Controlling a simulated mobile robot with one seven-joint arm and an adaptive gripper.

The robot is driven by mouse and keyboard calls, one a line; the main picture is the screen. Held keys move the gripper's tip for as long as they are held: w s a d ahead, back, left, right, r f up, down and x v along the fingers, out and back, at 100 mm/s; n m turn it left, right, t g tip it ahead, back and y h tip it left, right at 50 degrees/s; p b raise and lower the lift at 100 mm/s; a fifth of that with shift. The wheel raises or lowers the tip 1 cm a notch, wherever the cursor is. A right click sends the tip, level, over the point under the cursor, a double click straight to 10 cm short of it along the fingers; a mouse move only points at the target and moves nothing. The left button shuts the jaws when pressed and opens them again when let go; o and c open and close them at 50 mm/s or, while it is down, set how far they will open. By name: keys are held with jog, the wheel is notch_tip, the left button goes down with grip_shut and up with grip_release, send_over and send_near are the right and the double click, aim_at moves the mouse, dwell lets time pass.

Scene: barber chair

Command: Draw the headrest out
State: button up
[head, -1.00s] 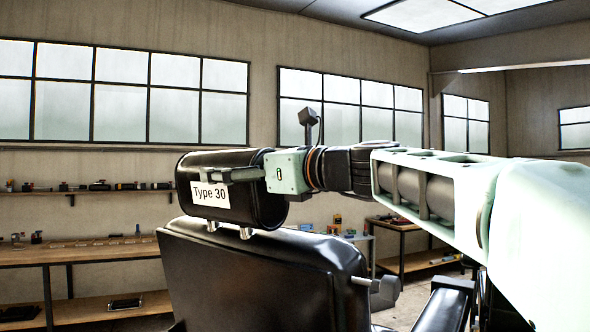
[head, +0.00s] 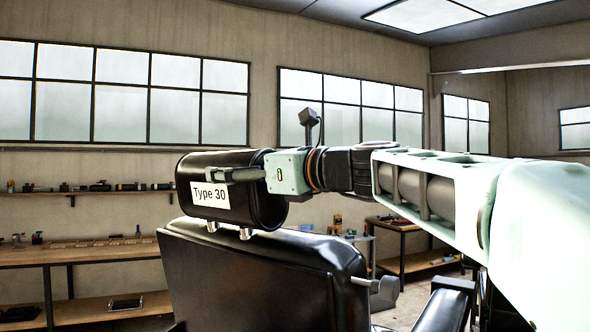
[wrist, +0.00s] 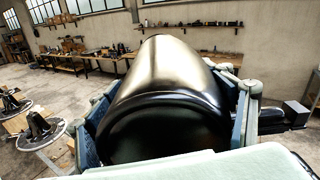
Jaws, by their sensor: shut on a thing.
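The headrest (head: 262,208) is a black padded cylinder with a white "Type 30" label on its near side. Two short metal posts (head: 245,233) show between it and the top of the black chair back (head: 260,272). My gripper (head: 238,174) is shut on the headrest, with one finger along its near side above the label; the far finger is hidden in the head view. In the wrist view the headrest (wrist: 170,85) lies between the two fingers and fills the middle. The lower ends of the posts are hidden in the chair back.
A grey lever or knob (head: 383,291) sticks out of the chair back's right side, below my arm. A workbench (head: 85,254) and shelf stand along the back wall. In the wrist view, a small round stand (wrist: 42,135) is at the left. Space above the headrest is clear.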

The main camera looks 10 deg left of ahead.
jog(key=c, duration=0.5)
jog(key=shift+s+a+r+p, duration=0.1)
jog(key=shift+s+r+p, duration=0.1)
jog(key=shift+r+p, duration=1.2)
jog(key=shift+s+a+r+p, duration=0.15)
jog(key=shift+s+r+p, duration=0.1)
jog(key=shift+r+p, duration=1.15)
jog(key=shift+s+a+r+p, duration=0.1)
jog(key=shift+s+r+p, duration=0.1)
jog(key=shift+r+p, duration=1.2)
jog(key=shift+c, duration=0.2)
jog(key=shift+s+a+r, duration=0.1)
jog(key=shift+s+r, duration=0.05)
jog(key=shift+r, duration=0.8)
jog(key=shift+s+a+r, duration=0.1)
jog(key=shift+r, duration=0.85)
jog(key=shift+s+a+r, duration=0.1)
jog(key=shift+s+r, duration=0.05)
jog(key=shift+r, duration=0.8)
